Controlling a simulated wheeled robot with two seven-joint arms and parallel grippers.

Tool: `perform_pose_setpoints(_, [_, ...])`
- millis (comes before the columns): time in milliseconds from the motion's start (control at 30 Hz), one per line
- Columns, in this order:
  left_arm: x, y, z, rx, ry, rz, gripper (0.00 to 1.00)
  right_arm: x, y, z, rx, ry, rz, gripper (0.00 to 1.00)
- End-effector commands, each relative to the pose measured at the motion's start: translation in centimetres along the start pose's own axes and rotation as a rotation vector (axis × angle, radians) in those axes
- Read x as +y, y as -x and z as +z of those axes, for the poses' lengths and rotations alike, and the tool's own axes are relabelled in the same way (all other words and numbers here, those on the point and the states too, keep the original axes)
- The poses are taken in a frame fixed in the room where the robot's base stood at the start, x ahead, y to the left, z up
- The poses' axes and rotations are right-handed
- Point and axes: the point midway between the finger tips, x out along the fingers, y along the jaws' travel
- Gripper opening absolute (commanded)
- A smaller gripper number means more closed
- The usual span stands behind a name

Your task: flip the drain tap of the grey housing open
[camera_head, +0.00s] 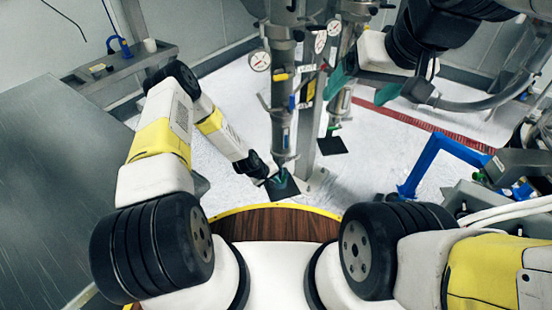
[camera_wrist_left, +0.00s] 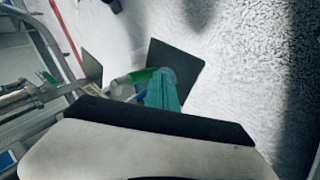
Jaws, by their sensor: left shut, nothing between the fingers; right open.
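The grey housing (camera_head: 280,95) is a tall vertical metal tube in the middle of the head view. Its drain tap sits at the bottom, largely hidden behind my left gripper in the head view. In the left wrist view the tap's green handle (camera_wrist_left: 138,76) shows just beside the fingertips, over a dark square plate (camera_wrist_left: 180,62). My left gripper (camera_head: 280,181) has its teal fingers shut and empty, low at the housing's lower end. Whether they touch the handle, I cannot tell. My right gripper (camera_head: 364,86) is open and empty, up to the right of the housing.
A second, shorter tube (camera_head: 338,105) with a green tap (camera_head: 334,127) hangs to the right behind a metal post (camera_head: 306,120). Gauges and small fittings stick out from the housing. A grey side table (camera_head: 125,65) stands at the back left. White floor lies between.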

Motion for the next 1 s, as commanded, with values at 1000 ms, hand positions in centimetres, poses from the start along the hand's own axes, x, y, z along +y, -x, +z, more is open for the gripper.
perform_pose_setpoints(1000, [0.6, 7.4, -0.3, 0.001, -0.001, 0.001, 0.0, 0.0, 0.0, 0.0, 0.0, 0.0, 0.0, 0.83])
